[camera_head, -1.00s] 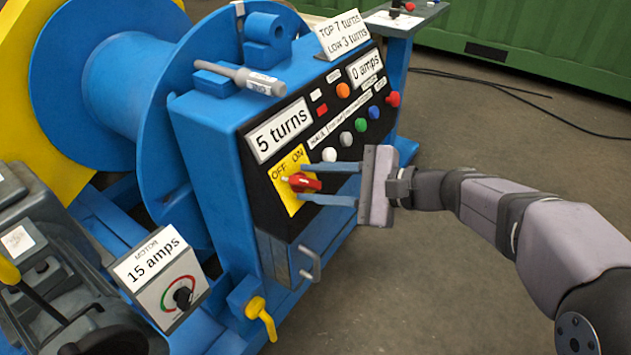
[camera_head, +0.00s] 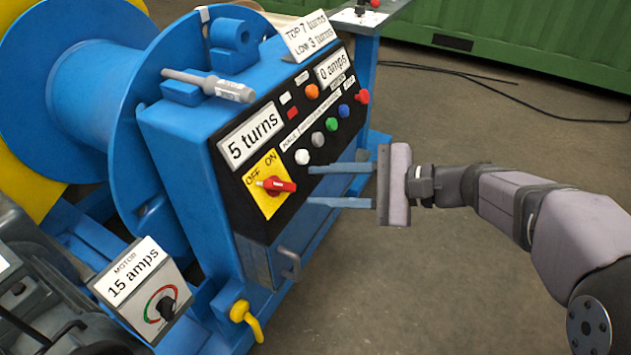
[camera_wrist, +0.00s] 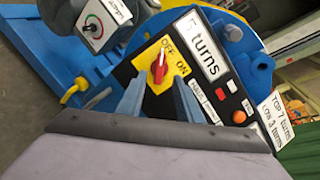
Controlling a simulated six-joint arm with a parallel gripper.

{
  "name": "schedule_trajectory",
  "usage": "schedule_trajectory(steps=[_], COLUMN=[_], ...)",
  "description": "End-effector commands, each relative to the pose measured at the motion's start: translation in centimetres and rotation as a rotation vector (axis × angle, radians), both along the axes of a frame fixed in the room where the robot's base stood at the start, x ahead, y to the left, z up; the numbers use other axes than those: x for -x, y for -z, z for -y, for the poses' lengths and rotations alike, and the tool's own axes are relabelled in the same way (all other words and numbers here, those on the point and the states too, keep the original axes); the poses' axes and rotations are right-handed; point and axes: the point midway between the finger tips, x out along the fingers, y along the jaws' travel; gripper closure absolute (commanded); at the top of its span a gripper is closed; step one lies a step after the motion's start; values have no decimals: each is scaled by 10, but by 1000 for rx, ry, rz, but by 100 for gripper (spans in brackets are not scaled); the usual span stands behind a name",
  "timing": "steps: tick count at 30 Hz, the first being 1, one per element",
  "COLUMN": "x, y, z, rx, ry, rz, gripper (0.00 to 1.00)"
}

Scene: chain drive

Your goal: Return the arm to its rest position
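My gripper (camera_head: 309,187) is open and empty, with its two blue fingers apart and pointing left at the control panel. The red rotary switch (camera_head: 276,186) on the yellow OFF/ON plate (camera_head: 266,203) is just left of the fingertips, with a gap between. In the wrist view the red switch (camera_wrist: 159,66) shows ahead between the two fingers (camera_wrist: 161,95), not touched by them. My arm reaches in from the right side of the head view.
The blue panel box (camera_head: 200,170) carries several buttons and signs, including "5 turns" (camera_head: 250,137). A grey tool (camera_head: 210,85) lies on top. A blue cable drum (camera_head: 85,85) stands behind. A yellow valve handle (camera_head: 246,318) is low in front. The floor (camera_head: 400,290) below my arm is clear.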

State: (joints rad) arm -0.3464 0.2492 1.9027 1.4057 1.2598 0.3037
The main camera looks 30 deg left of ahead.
Motion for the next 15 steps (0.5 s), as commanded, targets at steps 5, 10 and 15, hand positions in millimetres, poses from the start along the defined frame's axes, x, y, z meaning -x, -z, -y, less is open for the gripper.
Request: schedule_trajectory(steps=[5,10,15], x=[0,0,-3], y=[0,0,2], z=[0,0,0], rx=[0,0,1], ry=[0,0,1], rz=[0,0,38], gripper=[67,67,67])
